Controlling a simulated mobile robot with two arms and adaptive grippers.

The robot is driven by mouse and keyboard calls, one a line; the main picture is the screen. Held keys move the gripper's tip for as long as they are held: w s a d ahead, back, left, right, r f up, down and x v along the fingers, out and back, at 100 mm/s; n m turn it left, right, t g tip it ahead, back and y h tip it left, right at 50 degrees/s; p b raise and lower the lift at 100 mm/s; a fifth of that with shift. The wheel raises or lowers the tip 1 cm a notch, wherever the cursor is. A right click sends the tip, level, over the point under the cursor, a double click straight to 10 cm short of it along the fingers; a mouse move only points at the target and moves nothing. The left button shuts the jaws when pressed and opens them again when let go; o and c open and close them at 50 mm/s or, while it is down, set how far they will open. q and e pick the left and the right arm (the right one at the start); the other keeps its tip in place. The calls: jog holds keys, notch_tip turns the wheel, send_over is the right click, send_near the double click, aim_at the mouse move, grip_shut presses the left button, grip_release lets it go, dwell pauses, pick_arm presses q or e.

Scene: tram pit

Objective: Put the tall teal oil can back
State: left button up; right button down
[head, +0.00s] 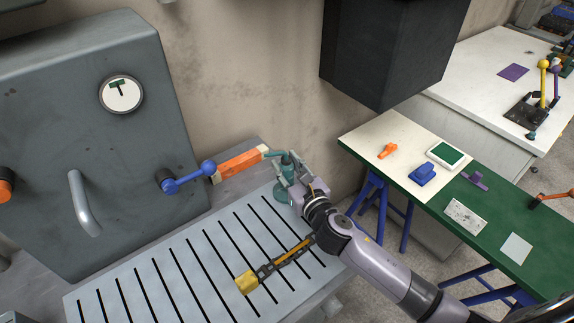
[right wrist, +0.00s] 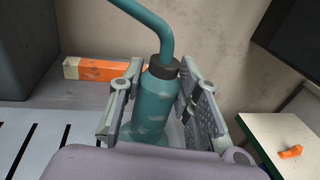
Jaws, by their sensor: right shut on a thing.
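The tall teal oil can (head: 287,166) is upright at the far right end of the slotted plate (head: 150,277), by the wall. My right gripper (head: 291,182) is shut on its body. In the right wrist view the can (right wrist: 152,100) stands between the two fingers, with its dark collar and bent teal spout above them. The spout points left in the head view. The can's base is partly hidden, and I cannot tell whether it touches the surface. My left gripper is not in view.
An orange block (head: 240,162) lies behind the plate, left of the can. A blue-knobbed lever (head: 190,178) sticks out from the grey cabinet (head: 90,130). A yellow-headed tool (head: 248,281) is on the plate. A dark box (head: 385,50) hangs above right. A green-and-white table (head: 500,210) holds small parts.

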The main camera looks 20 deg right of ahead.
jog(key=c, duration=1.2)
grip_release()
jog(key=shift+f, duration=0.1)
jog(key=shift+f+b, duration=0.15)
jog(key=shift+b, duration=0.2)
jog(key=s+b, duration=0.1)
jog(key=s, duration=0.4)
jog(key=s+d+b, duration=0.1)
jog(key=s+b, duration=0.1)
jog(key=s, duration=0.4)
jog(key=s+d+b, duration=0.1)
jog(key=s, duration=0.4)
jog(key=shift+s+d+r, duration=0.2)
jog(key=shift+s+r, duration=0.15)
jog(key=shift+s, duration=0.25)
